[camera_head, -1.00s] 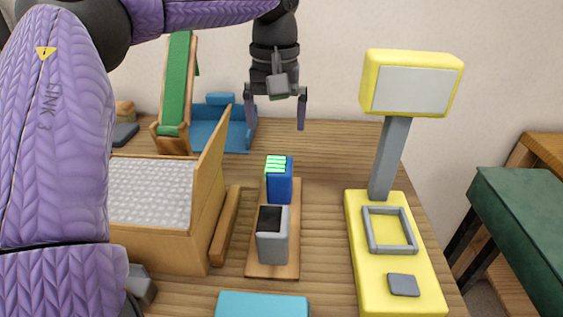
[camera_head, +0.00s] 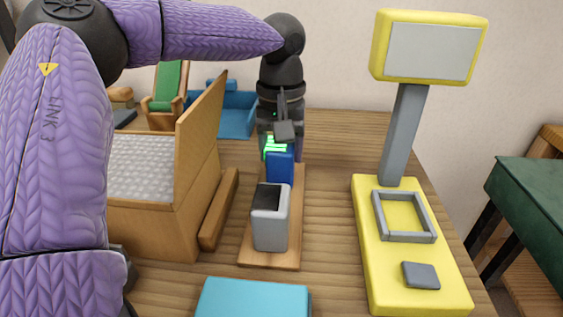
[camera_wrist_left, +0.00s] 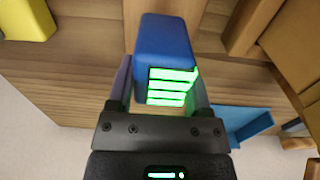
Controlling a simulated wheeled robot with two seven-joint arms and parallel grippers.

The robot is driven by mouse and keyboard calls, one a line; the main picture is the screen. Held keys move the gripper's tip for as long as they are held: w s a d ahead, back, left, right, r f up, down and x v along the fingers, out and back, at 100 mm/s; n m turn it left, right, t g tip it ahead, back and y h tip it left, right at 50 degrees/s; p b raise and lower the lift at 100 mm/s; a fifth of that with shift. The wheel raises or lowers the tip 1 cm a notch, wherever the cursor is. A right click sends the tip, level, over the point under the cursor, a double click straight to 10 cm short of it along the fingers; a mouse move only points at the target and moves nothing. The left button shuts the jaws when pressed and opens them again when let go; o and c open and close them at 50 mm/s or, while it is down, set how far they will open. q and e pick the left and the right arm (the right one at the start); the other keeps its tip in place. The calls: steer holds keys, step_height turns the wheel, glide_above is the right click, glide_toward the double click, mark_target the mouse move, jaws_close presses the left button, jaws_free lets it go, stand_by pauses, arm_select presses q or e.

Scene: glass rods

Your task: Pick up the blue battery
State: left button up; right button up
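The blue battery (camera_head: 280,167) stands upright on a wooden base (camera_head: 257,256), behind a grey block with a dark top (camera_head: 270,218). Its lit green bars show in both views. My left gripper (camera_head: 281,150) is lowered at the battery's far side, its fingertips partly hidden behind it in the head view. In the left wrist view, the battery (camera_wrist_left: 163,45) lies between the two fingers of the gripper (camera_wrist_left: 163,85). The fingers look open, with a narrow gap at the left side; contact on the right is unclear. My right gripper is not in view.
A yellow stand with a grey post and screen (camera_head: 410,250) is at the right. A wooden box with a grey textured top (camera_head: 150,170) is at the left. A cyan block (camera_head: 253,298) lies in front. A blue tray (camera_head: 237,116) is behind.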

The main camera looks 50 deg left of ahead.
arm_select(q)
jaws_close()
step_height(320, 180, up, 10)
steer(key=p, duration=0.5)
steer(key=shift+p, duration=0.3)
steer(key=shift+r, duration=0.1)
